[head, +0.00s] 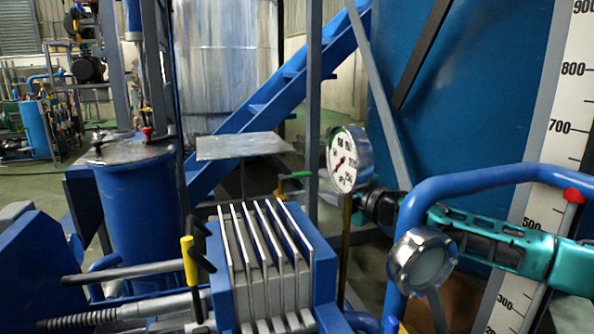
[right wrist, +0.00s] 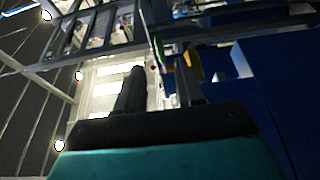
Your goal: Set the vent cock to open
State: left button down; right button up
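A small cock with a green lever (head: 297,175) and a brass-coloured body stands just left of the dial gauge in the head view; I take it for the vent cock. My right gripper (head: 362,207), dark on a teal arm, comes in from the right, its tips partly behind the gauge. It is apart from the green lever. In the right wrist view its two fingers (right wrist: 160,85) are spread with nothing held between them. A green strip (right wrist: 158,48), probably the lever, shows beyond the tips. My left gripper is not in view.
The dial gauge (head: 349,160) stands close to my right fingertips. A blue pipe (head: 480,180) arches in front of my right arm. A finned blue block (head: 270,265) and a yellow-handled valve (head: 189,260) stand in front. A blue vessel (head: 138,215) is at left.

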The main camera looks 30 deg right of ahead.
aim_at(305, 176)
jog(key=shift+w+a+p, duration=0.3)
jog(key=shift+w+p, duration=0.05)
jog(key=shift+w, duration=1.4)
jog(key=shift+w+a+p, duration=0.25)
jog(key=shift+w+p, duration=0.1)
jog(key=shift+w, duration=1.35)
jog(key=shift+w+a+p, duration=0.3)
jog(key=shift+w+p, duration=0.05)
jog(key=shift+w, duration=1.4)
grip_shut()
